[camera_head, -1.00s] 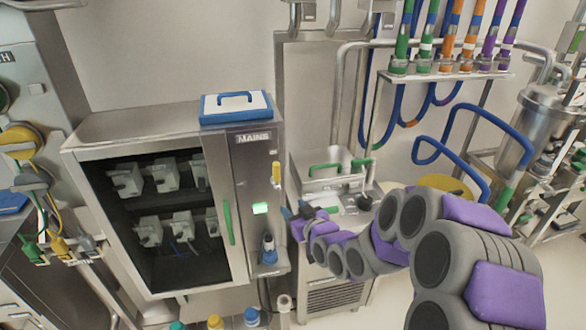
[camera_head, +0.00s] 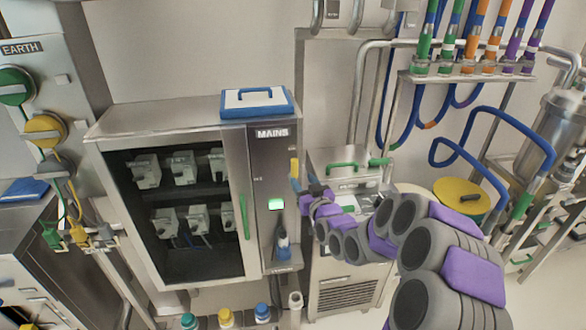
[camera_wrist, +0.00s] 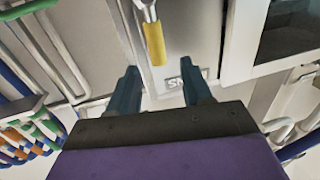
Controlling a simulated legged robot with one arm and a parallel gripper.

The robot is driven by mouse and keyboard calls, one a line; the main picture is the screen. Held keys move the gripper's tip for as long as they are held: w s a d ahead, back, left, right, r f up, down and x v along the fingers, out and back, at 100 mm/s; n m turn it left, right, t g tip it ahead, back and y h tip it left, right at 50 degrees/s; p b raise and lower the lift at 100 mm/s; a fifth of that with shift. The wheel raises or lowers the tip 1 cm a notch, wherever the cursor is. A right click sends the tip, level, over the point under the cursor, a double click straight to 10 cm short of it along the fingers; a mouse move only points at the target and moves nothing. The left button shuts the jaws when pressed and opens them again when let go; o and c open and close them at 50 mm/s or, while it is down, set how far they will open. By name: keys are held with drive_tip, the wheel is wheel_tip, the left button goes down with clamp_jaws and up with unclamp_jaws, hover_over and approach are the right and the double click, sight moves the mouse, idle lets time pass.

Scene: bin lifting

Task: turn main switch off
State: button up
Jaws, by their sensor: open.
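The metal MAINS cabinet (camera_head: 272,225) stands in front of me, with its label on the side panel. A yellow-handled lever (camera_head: 294,168) is on that panel's right edge, and a green light (camera_head: 276,204) glows lower down. In the wrist view the picture is turned over, and the yellow handle (camera_wrist: 154,45) hangs from a metal shaft. My gripper (camera_wrist: 162,85) is open and empty, with its two dark fingers apart. The yellow handle appears between and beyond the fingertips; I see no contact. In the head view my gripper is just below and right of the handle, its fingers mostly hidden.
A blue-handled control (camera_head: 281,245) sits low on the panel. The glass door has a green handle (camera_head: 244,216). A blue-edged case (camera_head: 256,102) lies on top of the cabinet. A metal unit (camera_head: 345,270) stands to the right, behind my arm. Colored caps line the bottom front.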

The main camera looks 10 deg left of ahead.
sight(295, 169)
drive_tip(key=b+x, duration=0.1)
drive_tip(key=x, duration=0.6)
drive_tip(key=shift+w+d, duration=0.15)
drive_tip(key=shift+w, duration=0.1)
drive_tip(key=shift+w+a+f, duration=0.1)
drive_tip(key=shift+w+a, duration=0.35)
drive_tip(key=shift+w, duration=0.4)
drive_tip(key=shift+c, duration=0.3)
clamp_jaws()
